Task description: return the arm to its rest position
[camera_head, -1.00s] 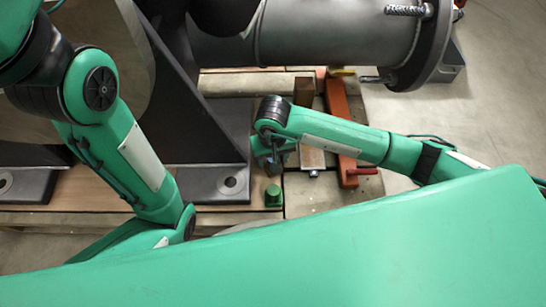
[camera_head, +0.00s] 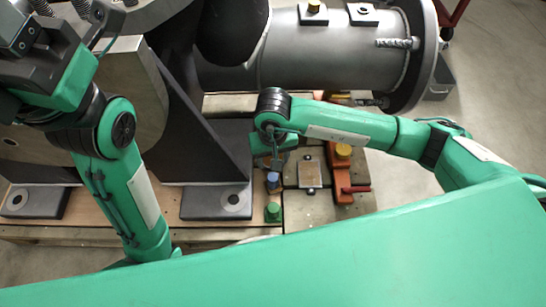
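My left arm (camera_head: 125,190) rises from the bottom left and bends at a joint. Its far part runs to the top left, where a dark grey block (camera_head: 18,35) meets the picture's edge; no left fingertips show. My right arm (camera_head: 350,125) comes in from the right to a black-banded joint (camera_head: 272,100). Below it, a short green part with dark pieces (camera_head: 274,150) points down over the wooden base. I cannot make out the right finger gap. Neither arm visibly holds anything.
A grey cylindrical casing (camera_head: 310,60) with a flange (camera_head: 425,45) lies behind the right arm. A dark angled bracket (camera_head: 205,150) stands left of centre. A red clamp (camera_head: 345,180), a metal block (camera_head: 310,173) and a green knob (camera_head: 272,212) sit on the pallet (camera_head: 320,210).

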